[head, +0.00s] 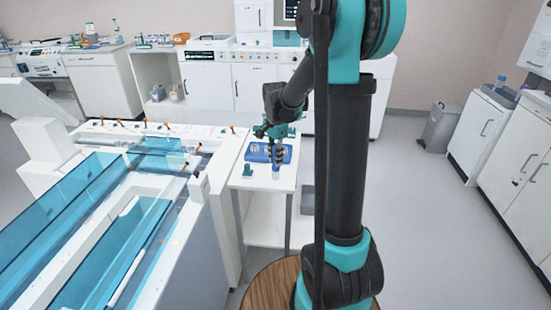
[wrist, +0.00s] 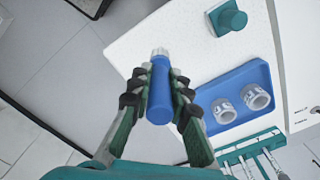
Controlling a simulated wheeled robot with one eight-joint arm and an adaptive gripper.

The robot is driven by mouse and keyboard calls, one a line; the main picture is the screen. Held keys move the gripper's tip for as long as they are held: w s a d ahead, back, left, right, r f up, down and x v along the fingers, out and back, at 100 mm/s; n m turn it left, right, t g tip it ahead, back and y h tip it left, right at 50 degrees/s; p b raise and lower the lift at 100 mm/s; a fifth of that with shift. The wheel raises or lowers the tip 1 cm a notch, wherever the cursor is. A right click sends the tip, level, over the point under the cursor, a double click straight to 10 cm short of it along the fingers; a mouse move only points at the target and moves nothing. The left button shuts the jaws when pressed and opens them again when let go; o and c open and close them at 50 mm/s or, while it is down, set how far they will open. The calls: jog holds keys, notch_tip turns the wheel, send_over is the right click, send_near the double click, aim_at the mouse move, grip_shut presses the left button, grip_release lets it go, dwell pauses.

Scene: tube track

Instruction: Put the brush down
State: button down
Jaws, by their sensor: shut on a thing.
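The brush (wrist: 160,98) is a blue cylinder with a pale, ridged end. My gripper (wrist: 161,84) is shut on it, with one finger on each side of the blue body. In the wrist view, its pale end shows against the white table top (wrist: 195,52), near the table's edge. In the head view, my gripper (head: 276,157) points down over the small white table (head: 262,183), and the brush's blue lower end (head: 276,171) shows beneath the fingers. I cannot tell whether it touches the table.
A blue tray (wrist: 204,95) with two white ring-like pieces (wrist: 240,103) lies beside my gripper. A teal block (wrist: 228,18) stands on the table. A teal rack (wrist: 247,148) with slim tools is at lower right. The white tube track (head: 205,190) borders the table on the left.

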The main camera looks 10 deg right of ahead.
jog(key=shift+f, duration=0.1)
jog(key=c, duration=1.4)
grip_release()
jog(key=shift+c, duration=0.2)
notch_tip(320, 180, up, 12)
jog(key=shift+f, duration=0.1)
jog(key=shift+s, duration=0.3)
jog(key=s+d+f+n+t, duration=0.2)
jog(key=s+f+n, duration=0.4)
jog(key=s+f, duration=0.2)
jog(key=s+d+f+n+t, duration=0.2)
jog(key=s+f+n, duration=0.4)
jog(key=s, duration=0.7)
jog(key=shift+s+f+n, duration=0.3)
jog(key=shift+f, duration=0.55)
